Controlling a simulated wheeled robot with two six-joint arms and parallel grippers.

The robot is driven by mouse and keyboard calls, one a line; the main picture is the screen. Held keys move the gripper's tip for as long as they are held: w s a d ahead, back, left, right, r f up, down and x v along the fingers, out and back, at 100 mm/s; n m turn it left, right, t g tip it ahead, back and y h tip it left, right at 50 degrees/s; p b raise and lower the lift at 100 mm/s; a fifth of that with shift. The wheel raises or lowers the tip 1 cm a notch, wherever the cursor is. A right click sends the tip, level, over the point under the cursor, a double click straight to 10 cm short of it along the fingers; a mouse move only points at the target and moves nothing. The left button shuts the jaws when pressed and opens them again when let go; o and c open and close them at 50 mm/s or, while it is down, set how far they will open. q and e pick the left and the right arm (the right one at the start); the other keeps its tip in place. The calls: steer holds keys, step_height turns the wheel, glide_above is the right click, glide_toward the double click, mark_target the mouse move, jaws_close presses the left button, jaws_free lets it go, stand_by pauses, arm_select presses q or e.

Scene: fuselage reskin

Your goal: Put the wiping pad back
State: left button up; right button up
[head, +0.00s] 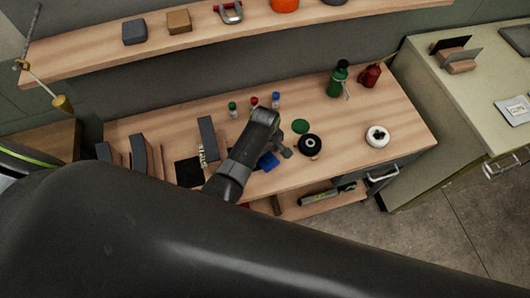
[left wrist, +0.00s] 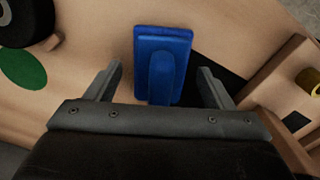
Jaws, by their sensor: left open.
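The wiping pad (head: 268,162) is a blue block lying on the wooden workbench, partly hidden by my left arm in the head view. In the left wrist view the blue pad (left wrist: 163,52) lies ahead, with a raised narrower block on a wider base. My left gripper (left wrist: 160,80) is open, one finger on each side of the pad's near end, with gaps to both sides. I cannot tell its height above the bench. In the head view the left gripper (head: 282,150) is beside the pad. My right gripper is not in view.
A black mat (head: 188,172) lies left of the pad. A green disc (head: 300,126), a black roll (head: 309,145) and a white roll (head: 377,136) lie to the right. Small capped bottles (head: 254,103) stand behind. Upright grey-faced holders (head: 138,152) stand at the left.

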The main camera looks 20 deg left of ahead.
arm_select(q)
step_height(320, 180, up, 6)
steer(key=p, duration=0.6)
steer(key=shift+r, duration=0.6)
steer(key=shift+r+b, duration=0.3)
steer(key=shift+r, duration=2.05)
